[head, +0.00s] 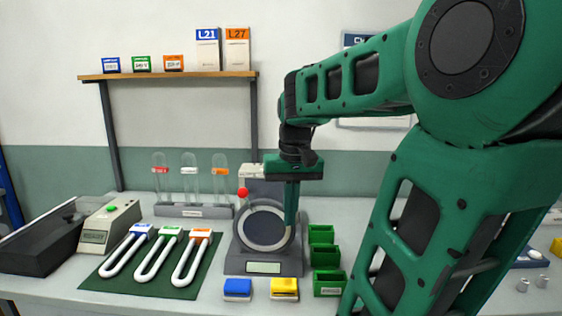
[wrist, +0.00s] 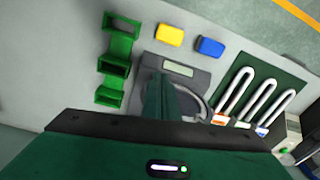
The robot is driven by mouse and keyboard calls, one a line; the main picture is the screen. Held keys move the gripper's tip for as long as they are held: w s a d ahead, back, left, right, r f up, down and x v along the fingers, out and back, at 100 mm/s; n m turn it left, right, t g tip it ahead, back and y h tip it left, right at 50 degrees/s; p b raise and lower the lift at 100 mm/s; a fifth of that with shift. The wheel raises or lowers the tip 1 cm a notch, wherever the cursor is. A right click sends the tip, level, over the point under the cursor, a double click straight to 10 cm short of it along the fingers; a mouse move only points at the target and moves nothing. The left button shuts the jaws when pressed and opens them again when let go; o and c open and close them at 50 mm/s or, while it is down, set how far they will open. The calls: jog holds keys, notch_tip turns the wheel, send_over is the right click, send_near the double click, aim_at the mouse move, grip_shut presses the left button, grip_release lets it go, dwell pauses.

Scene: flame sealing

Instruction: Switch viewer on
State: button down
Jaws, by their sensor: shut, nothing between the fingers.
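The viewer (head: 264,268) is a dark grey device with a round window (head: 265,228), a small pale display at its front and a red ball knob (head: 243,192) at its upper left. It also shows in the wrist view (wrist: 178,68), partly hidden by my fingers. My gripper (head: 291,222) points down, shut and empty, at the right side of the round window. In the wrist view the gripper (wrist: 158,80) overlaps the window's edge. I cannot tell whether the fingertips touch the viewer. No lit part of the viewer is clear.
Green bins (head: 327,258) stand close on the right. A blue block (head: 237,288) and a yellow block (head: 284,287) lie in front. A green mat (head: 108,284) with U-shaped tubes lies left, a tube rack (head: 190,210) behind. A meter box (head: 108,228) stands further left.

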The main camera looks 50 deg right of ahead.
jog(key=w+d+r+m+h, duration=0.1)
jog(key=w+d+r, duration=0.6)
jog(key=r, duration=0.3)
jog(key=w+d+r+m+t+h, duration=0.1)
jog(key=w+d+r, duration=0.7)
jog(key=d+r, duration=0.1)
jog(key=shift+w+r, duration=0.15)
jog(key=shift+r, duration=0.5)
jog(key=shift+f, duration=0.1)
jog(key=x, duration=0.8)
jog(key=a+x, duration=0.1)
jog(key=x, duration=0.3)
jog(key=shift+s+f, duration=0.35)
jog(key=shift+f, duration=0.65)
jog(key=shift+a+f, duration=0.1)
jog(key=shift+f, duration=0.05)
jog(key=shift+w, duration=0.1)
jog(key=shift+w+d+r, duration=0.35)
jog(key=shift+d, duration=0.25)
